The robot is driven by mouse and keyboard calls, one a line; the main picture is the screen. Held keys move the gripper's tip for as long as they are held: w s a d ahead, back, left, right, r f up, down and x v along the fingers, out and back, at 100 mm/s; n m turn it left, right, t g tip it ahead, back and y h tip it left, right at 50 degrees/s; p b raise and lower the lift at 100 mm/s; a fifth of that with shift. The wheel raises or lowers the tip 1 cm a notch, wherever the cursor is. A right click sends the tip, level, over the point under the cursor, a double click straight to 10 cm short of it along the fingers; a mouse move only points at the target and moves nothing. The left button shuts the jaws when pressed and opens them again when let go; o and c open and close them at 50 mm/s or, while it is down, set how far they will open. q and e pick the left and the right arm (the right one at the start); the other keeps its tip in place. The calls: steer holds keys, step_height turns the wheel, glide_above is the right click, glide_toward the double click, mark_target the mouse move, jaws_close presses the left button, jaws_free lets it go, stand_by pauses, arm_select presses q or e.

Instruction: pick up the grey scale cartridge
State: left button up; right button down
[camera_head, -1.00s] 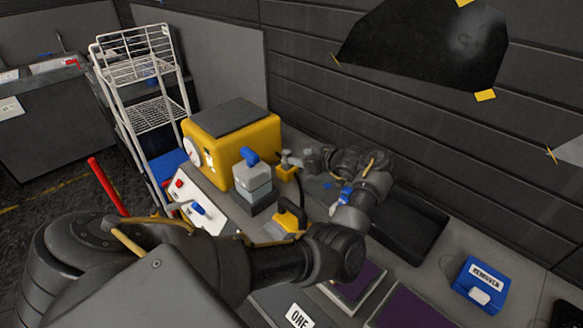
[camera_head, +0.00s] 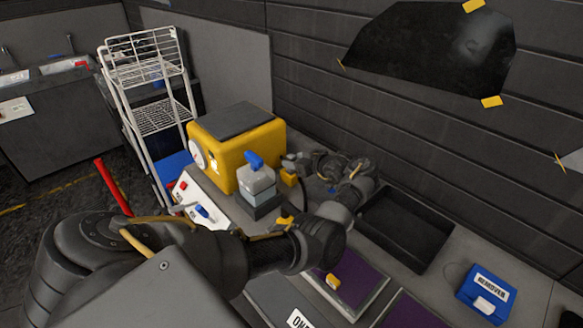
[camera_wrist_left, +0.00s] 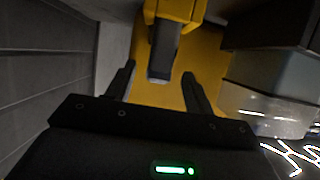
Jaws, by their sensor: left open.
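My left gripper (camera_head: 292,162) reaches in beside the right end of the yellow machine (camera_head: 262,150). In the left wrist view its two fingers (camera_wrist_left: 158,88) are apart. A grey block, which looks like the grey scale cartridge (camera_wrist_left: 163,52), hangs below a yellow holder (camera_wrist_left: 178,10) and lies between the fingers in the picture. No contact between the fingers and the block shows. The yellow machine (camera_wrist_left: 210,65) fills the background there. In the head view a small yellow part (camera_head: 289,177) shows under the gripper, but I cannot make out the cartridge. My right gripper is not in view.
A clear bottle with a blue top (camera_head: 257,180) stands close beside the gripper; a clear container (camera_wrist_left: 268,85) fills the wrist view's right. A dark tray (camera_head: 405,228), purple pads (camera_head: 352,268) and a blue REMOVER box (camera_head: 484,290) are to the right. The dark wall is behind.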

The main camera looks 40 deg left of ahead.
mark_target(288, 158)
arm_select(q)
steer(key=p+x, duration=0.1)
steer(key=x, duration=0.3)
steer(key=shift+w+a+f, duration=0.1)
steer(key=shift+w+a, duration=0.05)
steer(key=shift+a, duration=0.25)
steer(key=shift+d, duration=0.1)
steer(key=c, duration=1.1)
